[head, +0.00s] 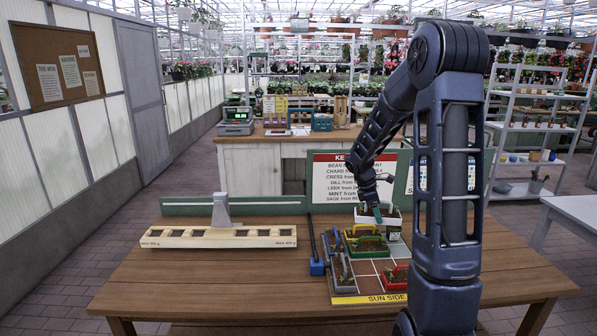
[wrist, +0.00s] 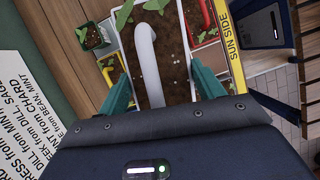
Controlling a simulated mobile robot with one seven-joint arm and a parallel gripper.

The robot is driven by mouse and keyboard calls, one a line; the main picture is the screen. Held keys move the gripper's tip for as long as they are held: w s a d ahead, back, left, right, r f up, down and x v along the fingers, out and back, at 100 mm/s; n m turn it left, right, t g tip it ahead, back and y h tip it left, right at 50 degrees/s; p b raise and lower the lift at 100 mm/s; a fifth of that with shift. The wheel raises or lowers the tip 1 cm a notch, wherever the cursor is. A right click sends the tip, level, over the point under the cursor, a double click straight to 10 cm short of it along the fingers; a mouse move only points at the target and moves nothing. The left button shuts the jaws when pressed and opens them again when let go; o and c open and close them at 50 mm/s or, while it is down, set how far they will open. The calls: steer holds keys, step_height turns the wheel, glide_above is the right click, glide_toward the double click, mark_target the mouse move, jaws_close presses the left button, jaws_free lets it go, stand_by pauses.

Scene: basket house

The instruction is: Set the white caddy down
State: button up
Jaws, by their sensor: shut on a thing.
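The white caddy (head: 393,222) holds dark soil and green seedlings and has a white arched handle. In the head view it is at the far right of the planting board (head: 371,298). My gripper (head: 378,212) points down at it and is shut on it. In the wrist view the handle (wrist: 147,55) rises between the teal fingers of my gripper (wrist: 162,88), with soil below. Whether the caddy's base touches anything is hidden, and my arm covers part of the area to its right.
Caddies with yellow, green, blue and red (head: 397,277) handles crowd the board. A wooden slotted rack (head: 218,237) and a blue-ended tool (head: 317,266) lie to the left. A lettered sign (head: 335,178) stands behind. The front left tabletop (head: 200,290) is clear.

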steer(key=w+a+f+m+g+y, duration=0.25)
steer(key=w+m, duration=0.35)
steer(key=w, duration=0.3)
steer(key=w+a+f+m+g+y, duration=0.1)
steer(key=w+f+m, duration=0.2)
steer(key=w+m, duration=0.45)
step_height(320, 180, up, 5)
steer(key=n+t+h, duration=0.3)
steer(key=n+t, duration=0.1)
steer(key=n, duration=1.2)
glide_above(395, 266)
steer(key=shift+m, duration=0.25)
step_height(395, 266, down, 19)
steer(key=shift+w, duration=0.1)
steer(key=shift+f, duration=0.15)
steer(key=o, duration=0.9)
steer(key=shift+c, duration=0.2)
